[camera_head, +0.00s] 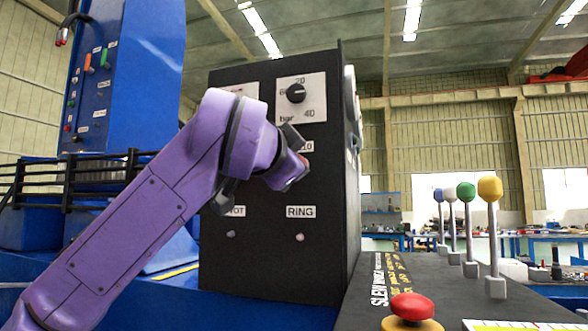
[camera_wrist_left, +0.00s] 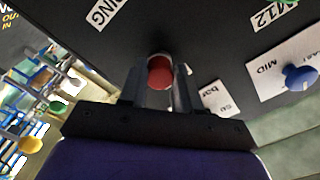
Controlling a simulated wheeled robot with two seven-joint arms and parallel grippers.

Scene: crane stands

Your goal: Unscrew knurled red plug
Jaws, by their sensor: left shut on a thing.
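The knurled red plug (camera_wrist_left: 160,72) sits on the face of the black panel box (camera_head: 270,260). In the left wrist view its round red end shows between my two dark fingers. My left gripper (camera_wrist_left: 158,84) is shut on it, one finger on each side. In the head view my purple left arm comes in from the left, and its gripper (camera_head: 297,150) is at the panel's right side, above the RING label (camera_head: 300,212). Most of the plug is hidden there by the gripper. My right gripper is in neither view.
A black dial (camera_head: 296,93) is just above my gripper. A red mushroom button (camera_head: 414,307) and several coloured-knob levers (camera_head: 490,190) stand on the console at right. A blue cabinet (camera_head: 125,75) stands at left. In the wrist view a blue knob (camera_wrist_left: 300,77) is at right.

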